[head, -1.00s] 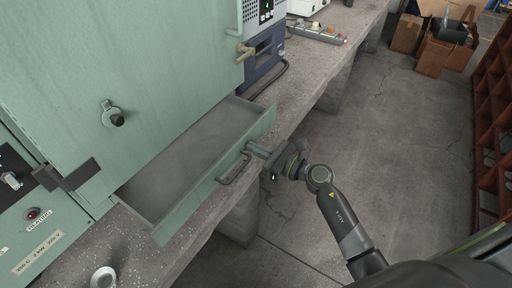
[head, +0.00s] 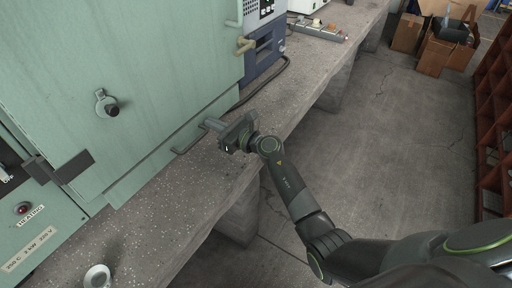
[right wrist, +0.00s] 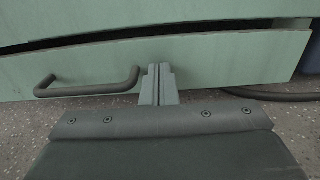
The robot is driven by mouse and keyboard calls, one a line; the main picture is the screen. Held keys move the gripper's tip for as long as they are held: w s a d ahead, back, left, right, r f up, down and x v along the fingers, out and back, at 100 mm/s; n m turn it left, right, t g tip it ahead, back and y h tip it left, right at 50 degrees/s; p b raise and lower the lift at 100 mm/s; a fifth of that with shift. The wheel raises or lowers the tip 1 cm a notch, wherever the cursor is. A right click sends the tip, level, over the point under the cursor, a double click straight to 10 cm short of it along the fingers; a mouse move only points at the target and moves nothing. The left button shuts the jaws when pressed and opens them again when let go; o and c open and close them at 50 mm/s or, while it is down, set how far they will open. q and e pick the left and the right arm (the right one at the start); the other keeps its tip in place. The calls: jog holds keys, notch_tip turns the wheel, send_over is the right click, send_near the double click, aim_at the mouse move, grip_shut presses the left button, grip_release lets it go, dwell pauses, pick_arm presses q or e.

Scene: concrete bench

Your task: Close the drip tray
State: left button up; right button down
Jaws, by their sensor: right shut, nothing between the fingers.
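The drip tray is a green drawer low in the front of the green cabinet. In the head view its front panel (head: 166,152) sits close against the cabinet, and the inside of the tray is hidden. In the right wrist view the tray front (right wrist: 215,62) fills the upper part, with a dark gap along its top edge. Its grey bar handle (right wrist: 88,88) is left of my fingers. My right gripper (head: 212,125) is shut and empty, its fingertips at the tray front; it also shows in the right wrist view (right wrist: 160,72). My left gripper is not in view.
The cabinet (head: 150,60) has a knob and a dark latch. The speckled concrete bench (head: 160,215) is bare in front of the tray. A small white cup (head: 97,277) stands near the bottom left. A dark cable (head: 262,88) runs beside the blue-grey unit.

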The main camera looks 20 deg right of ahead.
aim_at(205, 118)
jog(key=b+x, duration=0.1)
jog(key=x, duration=0.2)
jog(key=shift+w+a, duration=0.4)
jog(key=shift+w, duration=0.1)
jog(key=shift+w+a+b, duration=0.2)
jog(key=shift+w+b, duration=0.1)
jog(key=shift+b, duration=0.1)
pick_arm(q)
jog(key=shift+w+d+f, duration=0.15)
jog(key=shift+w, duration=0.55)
pick_arm(e)
jog(key=shift+r, duration=0.25)
jog(key=shift+r, duration=0.1)
